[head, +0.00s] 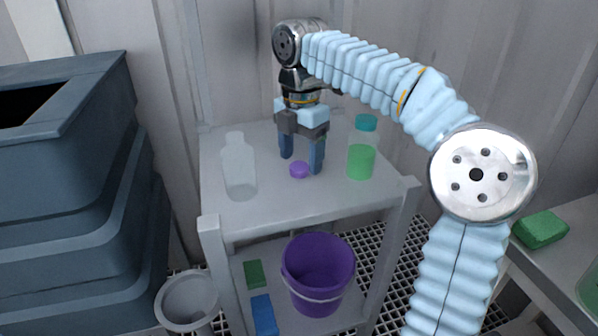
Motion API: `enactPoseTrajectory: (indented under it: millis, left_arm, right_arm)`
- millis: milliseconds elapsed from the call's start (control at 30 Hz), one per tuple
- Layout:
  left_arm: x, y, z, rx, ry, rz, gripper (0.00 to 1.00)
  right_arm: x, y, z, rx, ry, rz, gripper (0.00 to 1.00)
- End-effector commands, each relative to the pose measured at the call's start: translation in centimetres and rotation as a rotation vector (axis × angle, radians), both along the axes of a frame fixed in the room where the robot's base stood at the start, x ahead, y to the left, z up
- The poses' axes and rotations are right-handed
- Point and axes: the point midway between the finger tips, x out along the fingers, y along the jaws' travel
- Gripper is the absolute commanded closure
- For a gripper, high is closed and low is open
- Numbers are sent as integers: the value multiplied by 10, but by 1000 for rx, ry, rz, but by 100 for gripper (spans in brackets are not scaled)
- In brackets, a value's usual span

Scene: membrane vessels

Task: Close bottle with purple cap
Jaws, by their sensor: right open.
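The purple cap (299,170) lies on the top shelf of a grey stand (275,205). An uncapped clear bottle (239,168) stands upright to its left. A second bottle (362,150) with a teal cap and green contents stands to the right. My right gripper (301,165) points down over the shelf with its blue fingers apart, and the purple cap shows between or just in front of the fingertips. I cannot tell whether the fingers touch it. My left gripper is not in view.
A purple bucket (318,270), a green block (254,273) and a blue block (264,315) are on the lower shelf. Dark stacked bins (75,200) stand at left. A grey bucket (188,300) is on the floor. A green sponge (540,229) lies on a right-hand table.

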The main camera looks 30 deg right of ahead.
Motion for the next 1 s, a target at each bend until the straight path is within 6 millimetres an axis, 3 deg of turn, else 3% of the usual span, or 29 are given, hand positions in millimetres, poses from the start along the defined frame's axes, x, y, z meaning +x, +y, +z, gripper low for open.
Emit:
enactPoseTrajectory:
  millis: [133,467,867,1000]
  left_arm:
    - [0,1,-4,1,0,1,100]
    - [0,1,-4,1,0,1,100]
    - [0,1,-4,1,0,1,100]
    - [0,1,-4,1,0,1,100]
  right_arm:
    - [-1,0,-14,2,-2,-1,29]
    - [0,0,-14,2,-2,-1,29]
    - [0,0,-14,2,-2,-1,87]
    - [0,0,-14,2,-2,-1,88]
